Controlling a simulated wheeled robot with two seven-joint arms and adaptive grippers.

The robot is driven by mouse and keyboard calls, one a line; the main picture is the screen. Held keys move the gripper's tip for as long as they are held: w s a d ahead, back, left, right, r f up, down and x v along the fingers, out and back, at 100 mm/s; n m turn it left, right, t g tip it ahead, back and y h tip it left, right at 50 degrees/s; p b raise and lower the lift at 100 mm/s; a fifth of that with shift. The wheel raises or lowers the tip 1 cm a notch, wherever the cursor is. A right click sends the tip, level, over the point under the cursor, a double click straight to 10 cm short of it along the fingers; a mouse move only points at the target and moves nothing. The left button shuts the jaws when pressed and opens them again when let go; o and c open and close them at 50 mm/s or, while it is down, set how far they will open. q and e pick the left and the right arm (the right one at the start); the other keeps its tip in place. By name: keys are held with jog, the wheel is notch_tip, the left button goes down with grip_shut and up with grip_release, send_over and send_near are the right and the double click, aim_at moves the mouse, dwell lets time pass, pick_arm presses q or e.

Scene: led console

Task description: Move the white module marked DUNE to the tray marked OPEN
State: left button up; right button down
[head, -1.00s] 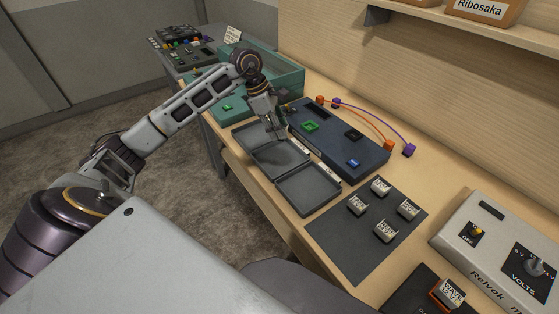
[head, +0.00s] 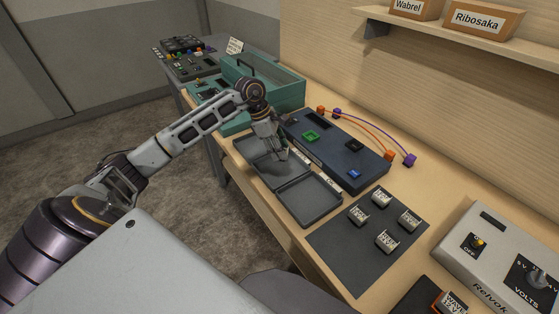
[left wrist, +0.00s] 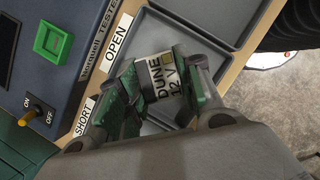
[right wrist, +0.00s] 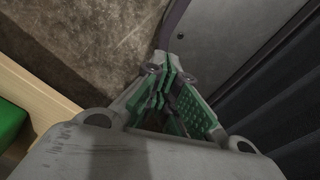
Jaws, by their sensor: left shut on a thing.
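The white module marked DUNE 12 V (left wrist: 163,77) is between the green-padded fingers of my left gripper (left wrist: 163,90). In the left wrist view it shows over the grey tray marked OPEN (left wrist: 150,28), close to the SHORT label (left wrist: 82,117). Its height above the tray is unclear. In the head view my left gripper (head: 279,155) points down over the middle of the tray row (head: 279,173) and hides most of the module. My right gripper (right wrist: 163,66) shows only in its own wrist view, with fingertips close together and nothing seen between them.
The dark blue tester (head: 335,145) stands right beside the trays. Several white modules sit on a dark mat (head: 345,250) nearer me. A grey voltage box (head: 470,255) is at the right. A teal toolbox (head: 275,85) stands behind. Orange and purple leads (head: 375,128) arch beyond the tester.

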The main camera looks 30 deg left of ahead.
pick_arm(q)
jog(key=shift+f, duration=1.15)
jog(key=shift+f+p, duration=0.4)
jog(key=shift+f, duration=1.15)
pick_arm(e)
jog(key=shift+s+a+r, duration=0.2)
jog(key=shift+a+r, duration=0.1)
jog(key=shift+r, duration=0.1)
pick_arm(q)
jog(key=shift+f, duration=0.2)
pick_arm(e)
jog(key=shift+f, duration=0.15)
pick_arm(q)
jog(key=o, duration=0.9)
jog(key=shift+o, duration=0.7)
pick_arm(e)
jog(key=shift+a, duration=0.15)
